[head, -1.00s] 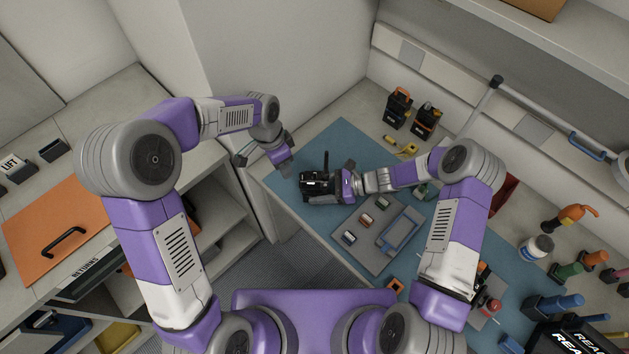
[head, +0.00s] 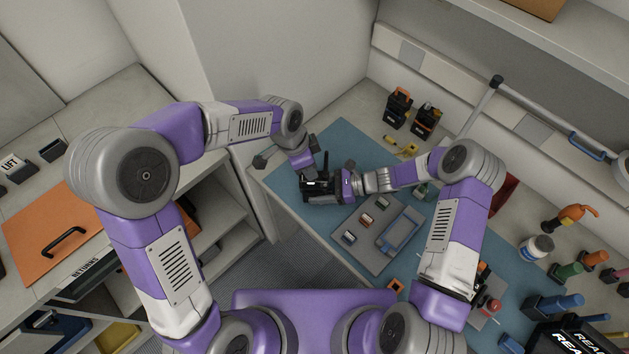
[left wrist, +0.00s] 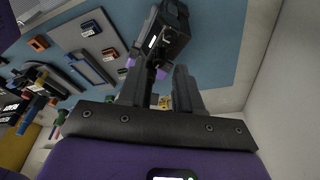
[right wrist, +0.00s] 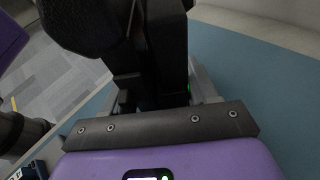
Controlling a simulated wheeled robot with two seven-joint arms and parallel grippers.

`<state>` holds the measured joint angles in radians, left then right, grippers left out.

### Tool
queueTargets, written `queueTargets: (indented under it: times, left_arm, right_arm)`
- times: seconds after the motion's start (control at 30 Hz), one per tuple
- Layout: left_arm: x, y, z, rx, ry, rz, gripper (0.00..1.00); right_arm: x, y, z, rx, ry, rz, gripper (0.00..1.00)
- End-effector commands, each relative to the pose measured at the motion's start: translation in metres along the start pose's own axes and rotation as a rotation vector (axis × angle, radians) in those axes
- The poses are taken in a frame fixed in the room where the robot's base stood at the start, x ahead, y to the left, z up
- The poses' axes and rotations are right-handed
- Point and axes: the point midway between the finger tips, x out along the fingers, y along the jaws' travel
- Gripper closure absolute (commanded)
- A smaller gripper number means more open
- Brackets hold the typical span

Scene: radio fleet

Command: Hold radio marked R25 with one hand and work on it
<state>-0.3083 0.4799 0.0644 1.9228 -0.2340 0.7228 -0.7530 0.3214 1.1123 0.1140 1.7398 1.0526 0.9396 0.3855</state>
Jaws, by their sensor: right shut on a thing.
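A black radio (head: 318,188) with a stub antenna is held over the blue mat. My right gripper (head: 345,184) is shut on it from the right. In the right wrist view the radio's dark body (right wrist: 165,45) fills the space between the fingers. My left gripper (head: 308,166) is just above the radio in the head view. In the left wrist view its fingers (left wrist: 160,88) stand apart with a gap, and the radio (left wrist: 172,35) lies just beyond the tips. I cannot tell whether they touch. No R25 marking is readable.
A grey tray (head: 368,256) with small parts lies on the blue mat (head: 350,142). Screwdrivers and a white jar (head: 537,248) are at the right. A wall is close behind my left arm.

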Motion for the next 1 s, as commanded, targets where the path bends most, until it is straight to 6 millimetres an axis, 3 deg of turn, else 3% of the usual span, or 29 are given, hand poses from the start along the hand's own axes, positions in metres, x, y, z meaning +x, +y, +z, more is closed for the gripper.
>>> queueTargets:
  times: [0.2, 0.57, 0.63, 0.8, 1.0]
  left_arm:
    - [0.019, 0.0, 0.001, 0.0, -0.001, 0.001, 0.66]
    - [0.024, 0.0, 0.0, -0.001, 0.0, -0.001, 0.66]
    - [0.024, 0.0, 0.0, -0.001, 0.0, -0.001, 0.72]
    - [0.023, 0.0, 0.0, -0.001, 0.0, -0.001, 0.98]
    - [0.023, -0.001, 0.0, -0.001, 0.0, -0.002, 1.0]
  right_arm:
    - [0.0, 0.0, 0.001, 0.0, -0.001, 0.0, 0.59]
    - [0.0, 0.0, 0.001, 0.0, -0.001, 0.0, 0.59]
    - [0.0, 0.0, 0.001, 0.0, -0.001, 0.0, 0.59]
    - [0.0, 0.0, 0.001, 0.0, -0.001, 0.001, 0.59]
    - [0.0, 0.0, 0.001, -0.001, -0.001, 0.001, 0.59]
